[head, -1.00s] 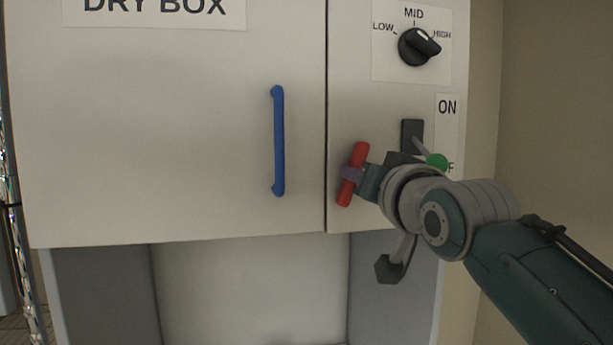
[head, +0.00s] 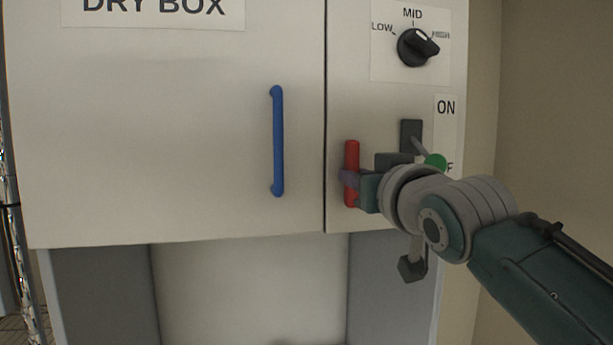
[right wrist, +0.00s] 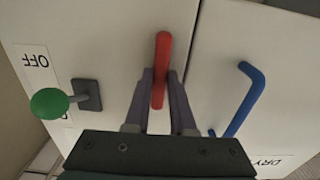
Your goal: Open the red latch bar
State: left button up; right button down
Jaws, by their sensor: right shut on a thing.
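The red latch bar (head: 352,158) is on the right panel of the dry box, just right of the door seam. It stands upright in the head view. My right gripper (head: 350,179) is shut on the bar around its middle and hides part of it. In the right wrist view the red bar (right wrist: 162,72) lies between the two fingers of the right gripper (right wrist: 160,92). My left gripper is not in view.
A blue door handle (head: 278,140) is on the door left of the bar. A switch with a green knob (head: 436,161) sits close to the right of my gripper. A black dial (head: 417,47) is above. Open space lies below the cabinet door.

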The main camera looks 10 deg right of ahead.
jog(key=c, duration=0.8)
grip_release()
jog(key=shift+o, duration=0.2)
jog(key=shift+s, duration=0.1)
jog(key=s+b, duration=0.4)
jog(key=s, duration=0.5)
jog(key=shift+s+d, duration=0.15)
jog(key=shift+s, duration=0.25)
